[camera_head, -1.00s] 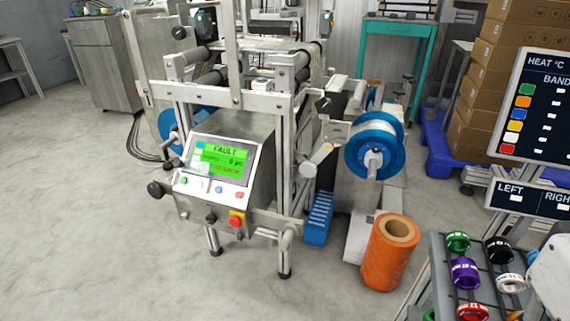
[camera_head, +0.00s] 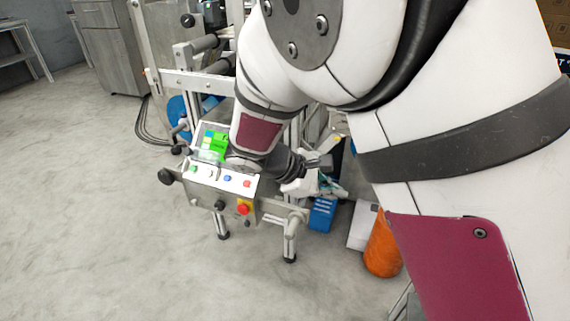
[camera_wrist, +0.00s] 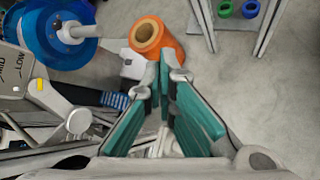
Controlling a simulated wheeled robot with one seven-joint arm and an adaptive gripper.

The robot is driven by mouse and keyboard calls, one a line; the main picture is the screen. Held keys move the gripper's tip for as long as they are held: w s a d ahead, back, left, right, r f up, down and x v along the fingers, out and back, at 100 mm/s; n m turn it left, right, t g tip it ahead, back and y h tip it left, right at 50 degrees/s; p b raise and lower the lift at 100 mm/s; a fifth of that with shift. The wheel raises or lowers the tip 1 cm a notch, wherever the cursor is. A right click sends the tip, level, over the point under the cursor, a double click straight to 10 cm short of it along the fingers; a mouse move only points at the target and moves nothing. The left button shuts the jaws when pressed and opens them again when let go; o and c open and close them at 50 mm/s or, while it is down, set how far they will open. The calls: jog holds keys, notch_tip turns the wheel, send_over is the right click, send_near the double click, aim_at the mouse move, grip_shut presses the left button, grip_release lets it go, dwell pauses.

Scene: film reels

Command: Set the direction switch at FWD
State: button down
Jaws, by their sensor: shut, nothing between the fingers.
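The control panel (camera_head: 215,178) of the machine faces the front, with small coloured buttons on it. I cannot read any FWD mark, so I cannot tell which control is the direction switch. My gripper (camera_head: 328,187) is to the right of the panel, apart from it, partly hidden by my arm. In the wrist view my gripper (camera_wrist: 164,68) has its teal-padded fingers brought together, with nothing between them.
A lever plate marked MID and LOW (camera_wrist: 14,68) is at the left of the wrist view. A blue reel (camera_wrist: 45,35) and an orange roll (camera_wrist: 156,36) lie beyond. The blue crate (camera_head: 321,214) stands below my gripper. Floor at left is clear.

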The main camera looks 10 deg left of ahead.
jog(key=a+f+n+t, duration=0.1)
jog(key=a+f, duration=0.1)
jog(key=a+f+n, duration=0.1)
jog(key=a+f, duration=0.1)
jog(key=a, duration=0.1)
jog(key=a+f+n+t, duration=0.1)
jog(key=a+f+n, duration=0.1)
jog(key=a, duration=0.1)
jog(key=shift+w+a+f+t, duration=0.1)
jog(key=shift+w+f+t, duration=0.05)
jog(key=shift+w+t, duration=0.2)
jog(key=s+a+f+n+t+y, duration=0.3)
jog(key=a+f+n, duration=0.3)
jog(key=a+f, duration=0.3)
jog(key=s+a+f+n+t+y+p, duration=0.1)
jog(key=s+a+f+n+t+y, duration=0.2)
jog(key=f, duration=0.9)
jog(key=s+a+n, duration=0.2)
jog(key=a+n, duration=0.2)
jog(key=a, duration=0.2)
jog(key=shift+s, duration=0.2)
jog(key=shift+w+a+f, duration=0.1)
jog(key=shift+f, duration=0.05)
